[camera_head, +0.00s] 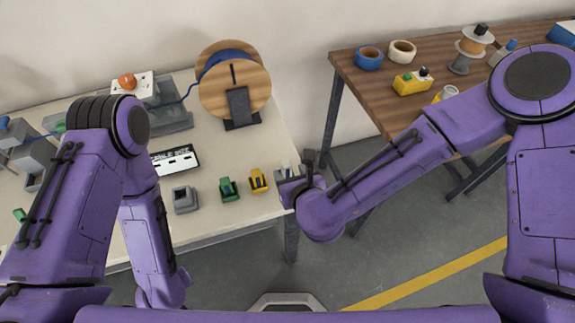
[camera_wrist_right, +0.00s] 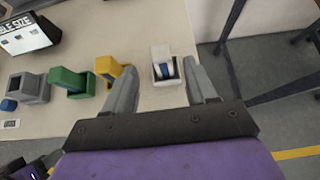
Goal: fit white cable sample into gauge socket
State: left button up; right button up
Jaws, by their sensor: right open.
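The white cable sample (camera_wrist_right: 164,65) is a small white block with a blue band, standing near the table's right edge. In the head view it is partly hidden by my right gripper (camera_head: 297,180). In the right wrist view my right gripper (camera_wrist_right: 161,88) is open, and the sample shows between and beyond its fingers, apart from them. Which slot is the socket I cannot tell. My left gripper is out of view.
Yellow (camera_head: 258,180), green (camera_head: 228,188) and grey (camera_head: 185,200) blocks stand in a row left of the white sample. A wooden cable spool (camera_head: 235,82) stands behind. A brown table (camera_head: 450,90) with tape rolls is at the right, beyond a floor gap.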

aim_at(288, 169)
jog(key=p+x, duration=0.2)
jog(key=x, duration=0.3)
jog(key=shift+w+d+f, duration=0.1)
jog(key=shift+w+f, duration=0.15)
jog(key=shift+w, duration=0.05)
jog(key=shift+f, duration=0.1)
jog(key=shift+w, duration=0.1)
grip_shut()
